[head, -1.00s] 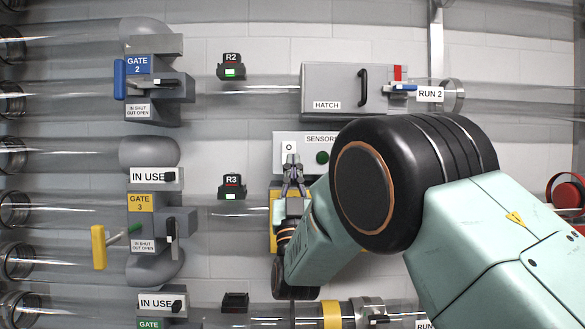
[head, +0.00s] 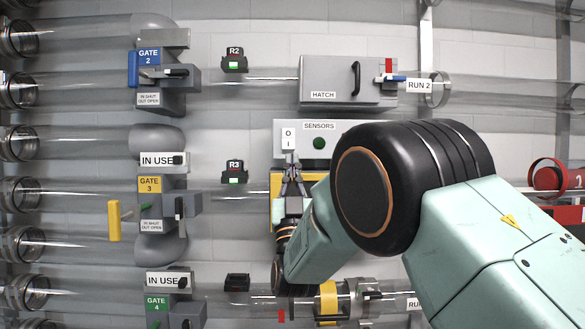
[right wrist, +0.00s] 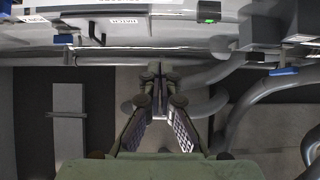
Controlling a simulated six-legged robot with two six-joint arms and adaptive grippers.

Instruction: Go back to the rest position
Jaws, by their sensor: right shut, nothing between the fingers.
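My right gripper (head: 293,178) is in the middle of the head view, shut and empty. Its fingertips point up just below the white O/I switch plate (head: 289,138) on the SENSORS panel (head: 345,134); I cannot tell whether they touch it. The panel has a green button (head: 319,143). My right arm reaches in from the lower right and covers part of the panel and a yellow piece (head: 281,184) below it. In the right wrist view the gripper fingers (right wrist: 160,72) converge with nothing between them. My left gripper is not in view.
The grey HATCH box (head: 335,82) with a black handle is above the panel. Gate 2 (head: 165,72), gate 3 (head: 158,205) and gate 4 (head: 158,305) stand at the left on clear tubes. Pipes (right wrist: 245,100) run below the wrist.

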